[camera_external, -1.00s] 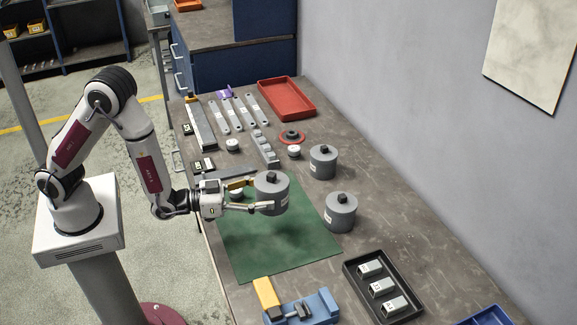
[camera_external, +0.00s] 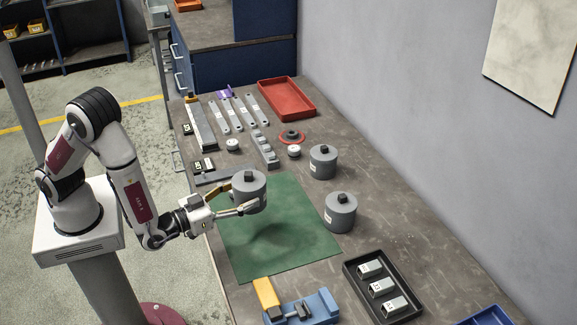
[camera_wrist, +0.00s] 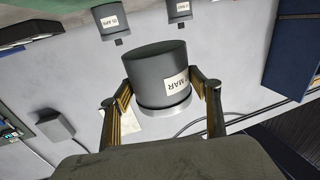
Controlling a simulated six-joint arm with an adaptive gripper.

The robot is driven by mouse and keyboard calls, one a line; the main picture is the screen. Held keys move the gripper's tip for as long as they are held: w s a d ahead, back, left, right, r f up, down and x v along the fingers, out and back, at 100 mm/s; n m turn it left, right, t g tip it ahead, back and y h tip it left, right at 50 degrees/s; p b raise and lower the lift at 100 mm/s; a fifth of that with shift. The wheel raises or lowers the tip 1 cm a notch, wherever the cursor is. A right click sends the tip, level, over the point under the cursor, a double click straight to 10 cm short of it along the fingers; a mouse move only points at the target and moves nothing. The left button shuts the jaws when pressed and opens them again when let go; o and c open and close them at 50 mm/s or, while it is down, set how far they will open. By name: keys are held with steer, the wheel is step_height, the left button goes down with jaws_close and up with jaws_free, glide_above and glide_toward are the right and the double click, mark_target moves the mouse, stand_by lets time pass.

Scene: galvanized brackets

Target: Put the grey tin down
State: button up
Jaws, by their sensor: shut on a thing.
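The grey tin (camera_external: 249,191) is a cylinder with a black knob on top and a white label. My gripper (camera_external: 246,200) is shut on it and holds it above the green mat (camera_external: 285,250), with its shadow on the mat below. In the wrist view the tin (camera_wrist: 155,70) sits between the two fingers of my gripper (camera_wrist: 163,95), and its label reads "MAR". Two similar grey tins stand on the table right of the mat, one near the mat's edge (camera_external: 340,212) and one further back (camera_external: 323,161).
A black tray (camera_external: 350,270) with several small grey blocks lies at the front right. A blue and yellow vise (camera_external: 318,308) stands at the mat's front edge. A red tray (camera_external: 287,98) and several metal bars lie further back. Most of the mat is bare.

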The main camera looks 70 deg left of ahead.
steer(key=shift+s+a+n+y, duration=0.15)
steer(key=shift+a+n+y, duration=0.15)
steer(key=shift+a+y, duration=0.35)
steer(key=shift+a, duration=0.1)
steer(key=shift+f, duration=2.85)
steer(key=shift+f, duration=2.05)
steer(key=shift+f, duration=0.2)
steer(key=o, duration=1.3)
